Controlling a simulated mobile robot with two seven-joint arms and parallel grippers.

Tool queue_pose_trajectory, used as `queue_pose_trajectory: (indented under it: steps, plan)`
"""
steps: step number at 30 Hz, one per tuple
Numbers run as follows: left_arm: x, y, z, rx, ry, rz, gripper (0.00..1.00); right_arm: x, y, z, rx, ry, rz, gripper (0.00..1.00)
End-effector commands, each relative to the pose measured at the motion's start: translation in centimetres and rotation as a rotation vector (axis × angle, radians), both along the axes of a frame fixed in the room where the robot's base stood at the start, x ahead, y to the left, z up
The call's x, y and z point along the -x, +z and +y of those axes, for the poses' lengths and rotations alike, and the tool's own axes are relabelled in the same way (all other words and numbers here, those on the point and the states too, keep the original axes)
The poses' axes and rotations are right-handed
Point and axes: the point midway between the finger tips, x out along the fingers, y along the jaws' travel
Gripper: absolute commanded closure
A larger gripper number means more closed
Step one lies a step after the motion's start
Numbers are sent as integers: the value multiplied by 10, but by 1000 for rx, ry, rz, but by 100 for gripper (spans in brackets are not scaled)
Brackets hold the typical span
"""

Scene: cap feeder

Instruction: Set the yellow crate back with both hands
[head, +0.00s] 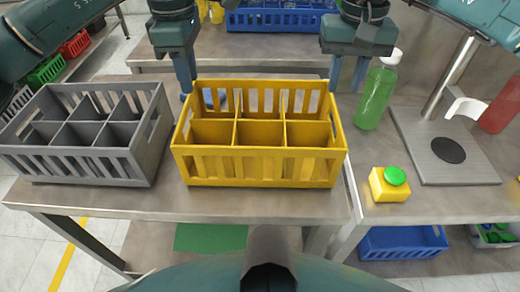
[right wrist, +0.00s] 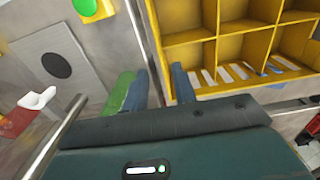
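The yellow crate (head: 262,170) stands upright on the metal table, its divided compartments empty as far as I can see. It also shows in the right wrist view (right wrist: 216,38). My left gripper (head: 186,88) points down at the crate's far left corner; the gap between its fingers is not clear. My right gripper (head: 346,86) is open at the far right corner. In the right wrist view its two blue fingers (right wrist: 160,85) stand apart, one on each side of the line of the crate's side wall. I cannot tell whether they touch it.
A grey divided crate (head: 85,166) stands close to the left. A green bottle (head: 376,97), a yellow box with a green top (head: 389,185) and a stand with a grey base (head: 460,174) are on the right. A blue crate (head: 275,19) sits behind.

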Motion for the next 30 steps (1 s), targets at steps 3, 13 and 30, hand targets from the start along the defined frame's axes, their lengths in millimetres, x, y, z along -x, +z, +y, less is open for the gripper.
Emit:
queue_pose_trajectory:
  steps: [3, 13, 30]
  plan:
    - [0, 0, 0, 0, 0, 0, 75, 0, 23, 1, -2, 1, -2, 73]
    - [0, -1, 0, 0, 0, 0, 75, 0, 46, 0, -1, 1, 1, 73]
    - [0, 0, 0, 0, 0, 0, 75, 0, 45, 0, 0, 1, 1, 73]
